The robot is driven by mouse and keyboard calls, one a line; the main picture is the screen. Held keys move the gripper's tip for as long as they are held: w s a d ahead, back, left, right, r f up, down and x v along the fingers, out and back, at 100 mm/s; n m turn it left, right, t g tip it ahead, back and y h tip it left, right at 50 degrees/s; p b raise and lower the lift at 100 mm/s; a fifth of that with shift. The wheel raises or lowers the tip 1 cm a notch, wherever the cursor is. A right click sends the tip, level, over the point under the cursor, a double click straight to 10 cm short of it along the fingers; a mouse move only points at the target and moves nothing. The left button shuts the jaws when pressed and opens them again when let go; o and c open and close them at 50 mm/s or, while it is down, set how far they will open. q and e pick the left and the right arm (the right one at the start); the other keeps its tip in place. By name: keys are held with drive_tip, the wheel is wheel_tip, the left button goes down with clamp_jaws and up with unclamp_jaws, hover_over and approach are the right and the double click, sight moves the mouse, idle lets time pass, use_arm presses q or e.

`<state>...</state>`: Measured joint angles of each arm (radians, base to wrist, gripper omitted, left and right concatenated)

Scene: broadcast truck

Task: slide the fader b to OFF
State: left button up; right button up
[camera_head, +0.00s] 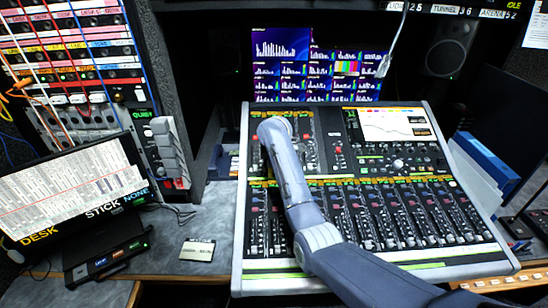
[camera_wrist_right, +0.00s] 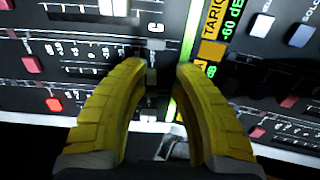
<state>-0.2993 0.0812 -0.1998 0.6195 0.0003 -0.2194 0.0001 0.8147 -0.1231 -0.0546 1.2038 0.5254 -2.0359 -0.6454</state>
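My right gripper (camera_wrist_right: 165,72) shows in the right wrist view as two yellow ribbed fingers. Their tips are apart, over the mixing console (camera_wrist_right: 190,20). A small grey part (camera_wrist_right: 151,78) shows in the gap, nearer the left finger; I cannot tell whether it is a fader cap or whether the finger touches it. In the head view my right arm reaches across the console (camera_head: 244,230) to its upper left, and the gripper itself is hidden. I cannot make out which fader is b or an OFF mark. My left gripper is not in view.
Red buttons (camera_wrist_right: 54,104) and a lit label strip (camera_wrist_right: 212,52) lie around the fingers. Monitors (camera_head: 320,65) stand behind.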

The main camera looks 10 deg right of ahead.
drive_tip(key=v, duration=1.1)
drive_tip(key=shift+r, duration=0.35)
drive_tip(key=shift+d, duration=0.1)
